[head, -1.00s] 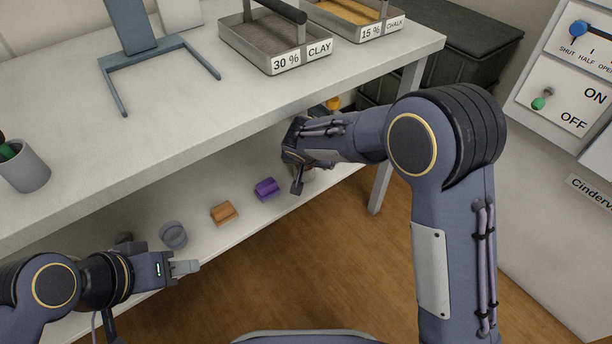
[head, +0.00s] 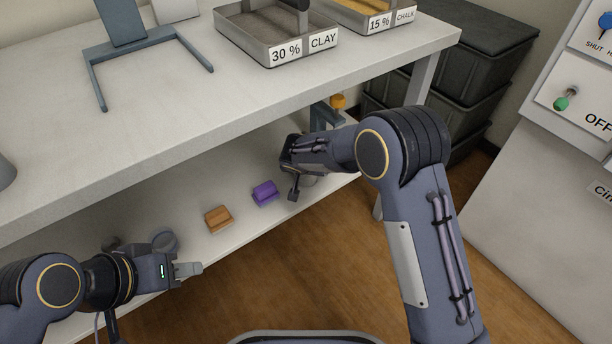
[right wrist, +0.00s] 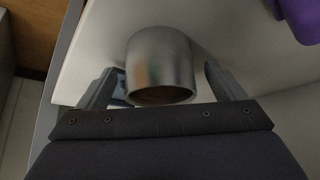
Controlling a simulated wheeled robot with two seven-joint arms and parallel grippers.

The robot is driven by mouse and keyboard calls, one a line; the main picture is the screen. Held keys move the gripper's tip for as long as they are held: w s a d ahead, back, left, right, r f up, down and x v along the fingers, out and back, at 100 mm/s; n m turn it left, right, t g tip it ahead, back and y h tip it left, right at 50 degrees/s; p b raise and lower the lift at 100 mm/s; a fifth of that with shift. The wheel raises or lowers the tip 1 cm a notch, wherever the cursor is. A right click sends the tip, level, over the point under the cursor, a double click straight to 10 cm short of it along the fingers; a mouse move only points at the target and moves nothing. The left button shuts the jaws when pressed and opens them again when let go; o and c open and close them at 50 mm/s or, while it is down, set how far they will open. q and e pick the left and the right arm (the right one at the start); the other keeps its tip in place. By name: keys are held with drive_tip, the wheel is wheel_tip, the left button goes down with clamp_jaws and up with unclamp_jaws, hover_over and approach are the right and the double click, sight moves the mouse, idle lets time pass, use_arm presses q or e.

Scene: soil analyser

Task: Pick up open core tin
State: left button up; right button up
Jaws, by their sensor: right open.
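The open core tin (right wrist: 160,55) is a metal cylinder in the right wrist view. Its mouth faces me and shows brown inside. My right gripper (right wrist: 158,82) is open, with one finger on each side of the tin and a visible gap to the right finger. In the head view, the right gripper (head: 296,186) is low over the far right end of the lower shelf, and the tin is mostly hidden behind it. My left gripper (head: 187,269) is at the shelf's front edge on the left, with no object seen in it; its jaw gap cannot be made out.
The lower shelf (head: 190,195) also holds a purple block (head: 265,193), an orange-brown block (head: 219,219) and a grey round object (head: 164,240) near my left gripper. The tabletop (head: 190,90) overhangs the shelf. A table leg (head: 421,80) and dark crates (head: 455,60) are at the right.

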drive_tip(key=shift+r, duration=0.1)
drive_tip(key=c, duration=1.1)
drive_tip(key=shift+r, duration=0.1)
drive_tip(key=shift+c, duration=0.2)
